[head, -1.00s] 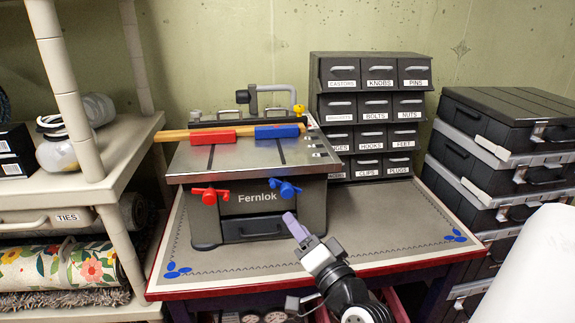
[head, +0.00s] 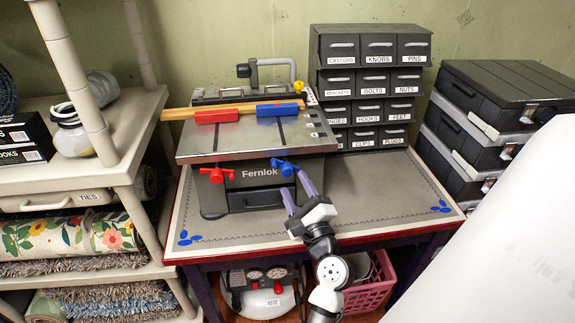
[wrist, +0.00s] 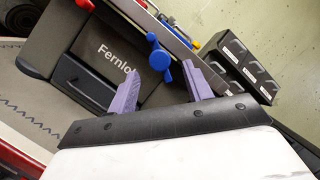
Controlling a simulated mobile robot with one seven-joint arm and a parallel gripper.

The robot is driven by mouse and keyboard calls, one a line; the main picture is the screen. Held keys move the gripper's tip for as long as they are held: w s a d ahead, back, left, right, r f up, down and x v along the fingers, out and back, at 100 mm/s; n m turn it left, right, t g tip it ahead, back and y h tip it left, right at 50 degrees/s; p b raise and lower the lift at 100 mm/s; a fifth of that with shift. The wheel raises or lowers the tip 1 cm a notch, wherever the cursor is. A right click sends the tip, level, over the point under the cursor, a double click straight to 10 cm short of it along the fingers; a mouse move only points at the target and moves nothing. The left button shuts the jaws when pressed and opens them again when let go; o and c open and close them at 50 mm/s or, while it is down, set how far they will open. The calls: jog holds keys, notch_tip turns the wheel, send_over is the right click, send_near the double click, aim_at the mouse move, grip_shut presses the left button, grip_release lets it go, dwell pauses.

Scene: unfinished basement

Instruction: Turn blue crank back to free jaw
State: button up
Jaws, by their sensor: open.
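The blue crank (head: 286,167) sits on the front right of the grey Fernlok bench vise (head: 256,153). A red crank (head: 217,175) sits on its front left. On top, a blue jaw (head: 277,109) and a red jaw (head: 213,117) stand in front of a wooden strip (head: 183,113), close against it. My gripper (head: 298,192) is open with purple fingers, just below and in front of the blue crank. In the wrist view the blue crank (wrist: 159,60) shows beyond and between the two fingertips (wrist: 159,81), with no clear contact visible.
A labelled drawer cabinet (head: 370,85) stands behind right, and stacked black cases (head: 500,95) are at the far right. A shelf (head: 95,188) stands left. The grey mat (head: 380,195) right of the vise is clear. A pink basket (head: 372,285) is below the table.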

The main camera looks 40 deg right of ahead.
aim_at(288, 172)
jog(key=p+x, duration=0.1)
jog(key=x, duration=0.4)
jog(key=shift+w, duration=0.35)
jog(key=c, duration=1)
jog(key=shift+o, duration=0.2)
jog(key=shift+n, duration=0.4)
jog(key=n+y, duration=0.1)
jog(key=n, duration=0.1)
jog(key=n+g+y+b, duration=0.1)
jog(key=n, duration=0.2)
jog(key=n+g, duration=0.1)
jog(key=n, duration=0.4)
jog(key=shift+r+n+g+y+b, duration=0.15)
jog(key=shift+n+g+y+b, duration=0.2)
jog(key=shift+n+g+y, duration=0.05)
jog(key=n+g, duration=0.1)
jog(key=n, duration=0.3)
jog(key=shift+g+h, duration=0.4)
jog(key=n, duration=0.2)
jog(key=n+g+h+p, duration=0.1)
jog(key=n, duration=0.1)
jog(key=shift+n+g, duration=0.3)
